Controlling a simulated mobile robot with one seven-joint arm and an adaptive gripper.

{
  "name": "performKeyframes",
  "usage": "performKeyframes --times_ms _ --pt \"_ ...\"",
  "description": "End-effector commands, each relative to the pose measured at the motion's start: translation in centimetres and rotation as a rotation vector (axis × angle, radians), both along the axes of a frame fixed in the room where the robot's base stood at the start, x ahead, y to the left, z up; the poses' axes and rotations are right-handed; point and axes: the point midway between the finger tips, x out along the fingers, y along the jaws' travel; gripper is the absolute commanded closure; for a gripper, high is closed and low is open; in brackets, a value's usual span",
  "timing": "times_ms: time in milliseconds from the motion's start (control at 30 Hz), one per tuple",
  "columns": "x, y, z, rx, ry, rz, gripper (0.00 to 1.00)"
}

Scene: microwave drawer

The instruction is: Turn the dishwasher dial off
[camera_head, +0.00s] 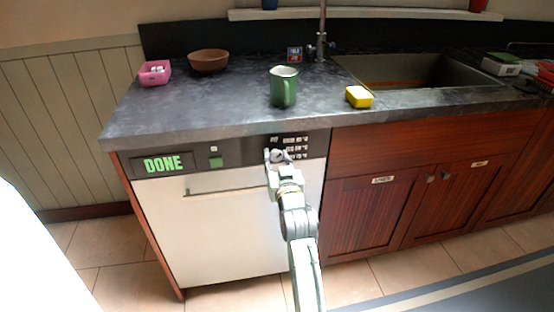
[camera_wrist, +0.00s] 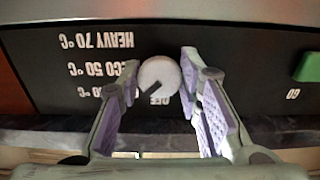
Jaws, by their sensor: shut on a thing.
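The dishwasher (camera_head: 225,235) has a white front and a dark control panel below the counter. Its round pale grey dial (camera_wrist: 160,74) sits between my fingers in the wrist view, where the panel appears upside down. The dial's dark pointer mark slants to the lower left there, beside the partly hidden OFF label (camera_wrist: 154,100) and not squarely on it. My gripper (camera_wrist: 160,68) is shut on the dial, one finger on each side. In the head view my gripper (camera_head: 277,156) is at the panel's right part and hides most of the dial.
A green-lit DONE display (camera_head: 163,164) and a green button (camera_head: 216,162) are left on the panel. The door handle (camera_head: 225,188) runs below. On the counter stand a green mug (camera_head: 283,88), a yellow sponge (camera_head: 359,97), a brown bowl (camera_head: 208,61) and a pink container (camera_head: 154,74).

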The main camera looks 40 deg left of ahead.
Motion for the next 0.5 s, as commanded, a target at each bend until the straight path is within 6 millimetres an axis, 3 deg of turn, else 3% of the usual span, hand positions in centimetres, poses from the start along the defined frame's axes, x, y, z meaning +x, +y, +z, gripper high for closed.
performKeyframes --times_ms 500 --pt "0.02 -0.02 -0.37 -0.176 -0.209 0.0 0.96"
